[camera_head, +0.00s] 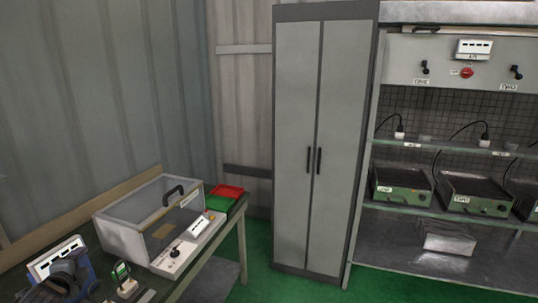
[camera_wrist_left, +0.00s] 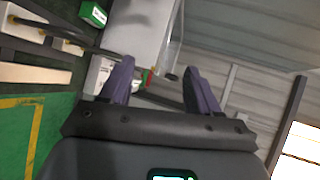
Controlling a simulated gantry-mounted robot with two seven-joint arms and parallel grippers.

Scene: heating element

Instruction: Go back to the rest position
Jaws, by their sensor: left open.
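My left gripper (camera_wrist_left: 158,76) is open and empty in the left wrist view. Its two dark purple fingers stand apart with nothing between them. Beyond the fingers are part of the workbench area and a grey corrugated wall. In the head view a dark shape with blue parts (camera_head: 70,276) sits at the lower left corner, by the bench's near end; I cannot tell how much of it is my gripper. My right gripper is in neither view.
A clear-lidded box (camera_head: 150,212) with a black handle stands on the workbench, near red (camera_head: 228,191) and green trays. A tall grey cabinet (camera_head: 296,150) is shut. A shelf (camera_head: 415,255) at right holds green devices (camera_head: 402,187). The green floor (camera_head: 262,288) before the cabinet is clear.

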